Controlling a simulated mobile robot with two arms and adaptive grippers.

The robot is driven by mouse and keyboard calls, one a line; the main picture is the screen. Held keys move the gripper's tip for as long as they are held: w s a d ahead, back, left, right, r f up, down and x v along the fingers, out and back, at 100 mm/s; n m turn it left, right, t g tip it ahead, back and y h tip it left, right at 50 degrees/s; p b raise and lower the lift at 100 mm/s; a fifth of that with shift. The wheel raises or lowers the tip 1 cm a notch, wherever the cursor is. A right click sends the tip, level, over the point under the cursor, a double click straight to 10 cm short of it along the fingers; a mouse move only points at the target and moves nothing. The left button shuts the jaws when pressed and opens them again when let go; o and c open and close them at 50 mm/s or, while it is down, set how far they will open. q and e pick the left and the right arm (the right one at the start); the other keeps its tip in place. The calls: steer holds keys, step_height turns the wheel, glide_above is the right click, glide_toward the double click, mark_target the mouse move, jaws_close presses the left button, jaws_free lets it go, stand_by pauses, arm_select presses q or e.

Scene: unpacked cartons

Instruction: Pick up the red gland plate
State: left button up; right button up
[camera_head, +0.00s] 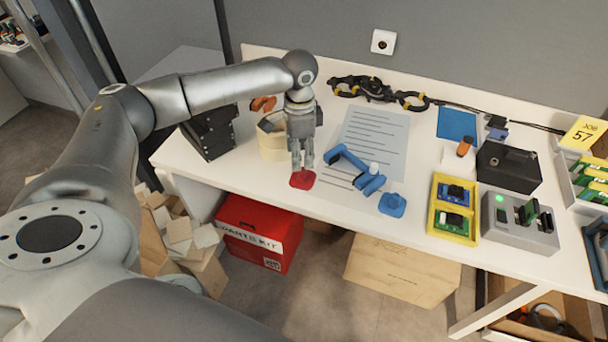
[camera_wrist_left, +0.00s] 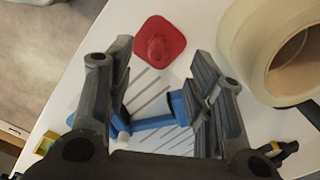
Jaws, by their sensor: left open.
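The red gland plate (camera_head: 302,180) lies flat on the white table near its front edge. In the left wrist view it is a red rounded square with a raised round middle (camera_wrist_left: 159,43). My left gripper (camera_head: 302,166) points down just above it in the head view. In the left wrist view the fingers (camera_wrist_left: 160,85) stand apart with nothing between them, and the plate shows beyond the fingertips. My right gripper is not in view.
A tape roll (camera_head: 272,142) stands close to the left of my gripper. A blue clamp-like tool (camera_head: 357,172) and a blue plate (camera_head: 392,204) lie to the right, partly over a printed sheet (camera_head: 385,130). A black box (camera_head: 210,135) stands further left.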

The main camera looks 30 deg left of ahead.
mark_target(303, 169)
arm_select(q)
steer(key=shift+f, duration=0.7)
steer(key=f, duration=0.5)
steer(key=shift+w+d, duration=0.2)
steer(key=shift+d, duration=0.05)
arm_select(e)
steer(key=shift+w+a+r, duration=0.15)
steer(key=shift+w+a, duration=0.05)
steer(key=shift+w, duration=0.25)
arm_select(q)
steer(key=shift+c, duration=0.5)
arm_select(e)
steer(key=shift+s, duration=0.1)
arm_select(q)
steer(key=c, duration=0.5)
jaws_close()
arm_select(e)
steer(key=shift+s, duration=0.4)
arm_select(q)
steer(key=shift+r, duration=0.1)
